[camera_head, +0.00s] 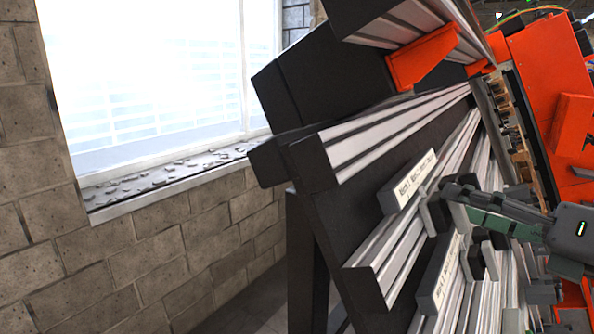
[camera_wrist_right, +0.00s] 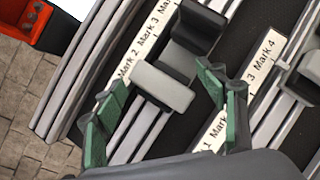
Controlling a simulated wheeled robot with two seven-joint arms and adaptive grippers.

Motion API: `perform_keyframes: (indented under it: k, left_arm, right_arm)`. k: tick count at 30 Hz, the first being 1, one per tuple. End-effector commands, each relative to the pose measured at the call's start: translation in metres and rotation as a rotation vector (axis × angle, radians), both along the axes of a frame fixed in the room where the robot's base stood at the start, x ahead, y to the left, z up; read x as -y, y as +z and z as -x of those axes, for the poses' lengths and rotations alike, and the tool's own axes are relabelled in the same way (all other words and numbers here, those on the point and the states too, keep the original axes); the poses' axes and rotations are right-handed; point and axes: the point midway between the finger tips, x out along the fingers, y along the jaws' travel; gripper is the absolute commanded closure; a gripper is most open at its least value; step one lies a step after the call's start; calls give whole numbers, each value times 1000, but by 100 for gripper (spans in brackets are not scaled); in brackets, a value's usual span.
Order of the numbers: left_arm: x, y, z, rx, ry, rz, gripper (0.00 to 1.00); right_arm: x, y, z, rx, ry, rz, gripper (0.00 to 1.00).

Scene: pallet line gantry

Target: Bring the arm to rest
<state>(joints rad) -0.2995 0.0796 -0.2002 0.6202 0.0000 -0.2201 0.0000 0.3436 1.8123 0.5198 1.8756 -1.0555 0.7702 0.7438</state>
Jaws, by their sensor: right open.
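My right gripper (camera_head: 460,198) comes in from the right in the head view, its green-lined fingers close to the gantry's rails. In the right wrist view my right gripper (camera_wrist_right: 162,82) is open, with its two fingers spread apart. A grey block on a black slide (camera_wrist_right: 165,86) shows between the fingers, with a gap on both sides. I cannot tell how deep the fingertips reach beside it. My left gripper is not in view.
Tilted black beams with metal rails (camera_head: 395,125) and white mark labels (camera_head: 412,180) fill the middle. An orange bracket (camera_head: 422,58) juts from the upper beam. Orange machinery (camera_head: 545,60) stands at the right. A block wall (camera_head: 150,255) with a bright window is at the left.

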Motion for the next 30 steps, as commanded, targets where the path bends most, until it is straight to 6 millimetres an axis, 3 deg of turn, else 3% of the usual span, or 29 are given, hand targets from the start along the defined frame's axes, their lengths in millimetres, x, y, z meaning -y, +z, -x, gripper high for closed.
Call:
perform_keyframes:
  k: [3,19,22,30]
  left_arm:
    - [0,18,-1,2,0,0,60]
    - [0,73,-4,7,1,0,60]
    - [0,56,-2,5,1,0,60]
    - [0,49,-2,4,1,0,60]
  right_arm:
    - [0,5,0,61,42,40,35]
    - [0,5,0,310,204,218,35]
    - [11,-3,10,306,199,220,35]
    - [25,-1,24,303,199,220,35]
